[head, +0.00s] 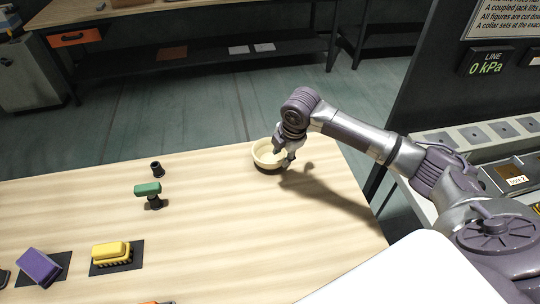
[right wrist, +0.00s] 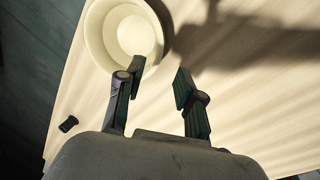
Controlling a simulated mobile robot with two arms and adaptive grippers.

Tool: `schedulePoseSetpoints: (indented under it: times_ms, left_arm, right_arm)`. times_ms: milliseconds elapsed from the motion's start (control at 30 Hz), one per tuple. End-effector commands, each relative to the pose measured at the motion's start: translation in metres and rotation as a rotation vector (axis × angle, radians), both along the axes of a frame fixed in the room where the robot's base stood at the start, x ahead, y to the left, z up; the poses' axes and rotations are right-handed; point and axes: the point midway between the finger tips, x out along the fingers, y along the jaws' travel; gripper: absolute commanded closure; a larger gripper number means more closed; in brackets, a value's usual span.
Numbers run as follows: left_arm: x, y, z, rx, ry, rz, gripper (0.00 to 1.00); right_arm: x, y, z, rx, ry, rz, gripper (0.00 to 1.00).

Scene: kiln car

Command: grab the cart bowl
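The cart bowl, a cream round bowl (head: 263,158), stands upright near the far edge of the wooden table. It also shows at the top of the right wrist view (right wrist: 132,35), and its inside looks empty. My right gripper (head: 284,153) is at the bowl's right side, pointing down. In the right wrist view its two fingers (right wrist: 160,70) are spread with a gap between them. The left finger overlaps the bowl's near rim; I cannot tell whether it touches. The right finger is over bare table. My left gripper is not in view.
A green-topped tool (head: 148,189) and a small black cylinder (head: 157,169) stand left of the bowl. A yellow brush (head: 111,252) and a purple block (head: 39,267) lie on dark mats nearer. The table's middle is clear. A panel reading 0 kPa (head: 486,62) is at the right.

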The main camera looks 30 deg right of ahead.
Motion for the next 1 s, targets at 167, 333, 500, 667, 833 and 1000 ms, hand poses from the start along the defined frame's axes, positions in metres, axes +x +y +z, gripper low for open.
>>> schedulePoseSetpoints:
  times_ms: [167,333,500,667,833,1000]
  left_arm:
    - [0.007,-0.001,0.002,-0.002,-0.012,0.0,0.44]
    - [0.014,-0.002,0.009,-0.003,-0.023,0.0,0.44]
    - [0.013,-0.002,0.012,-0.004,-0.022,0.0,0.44]
    - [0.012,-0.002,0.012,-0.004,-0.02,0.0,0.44]
    - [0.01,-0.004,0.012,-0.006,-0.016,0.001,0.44]
    - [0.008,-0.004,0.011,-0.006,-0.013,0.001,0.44]
  right_arm:
    - [0.004,0.001,-0.013,0.0,0.0,0.0,0.63]
    - [0.013,0.003,-0.029,0.002,0.002,0.0,0.63]
    - [0.021,0.003,-0.053,0.0,0.001,0.0,0.63]
    - [0.023,0.003,-0.061,0.0,-0.001,0.001,0.63]
    - [0.023,0.003,-0.061,-0.001,-0.001,0.001,0.63]
    - [0.023,0.003,-0.061,-0.001,-0.001,0.001,0.91]
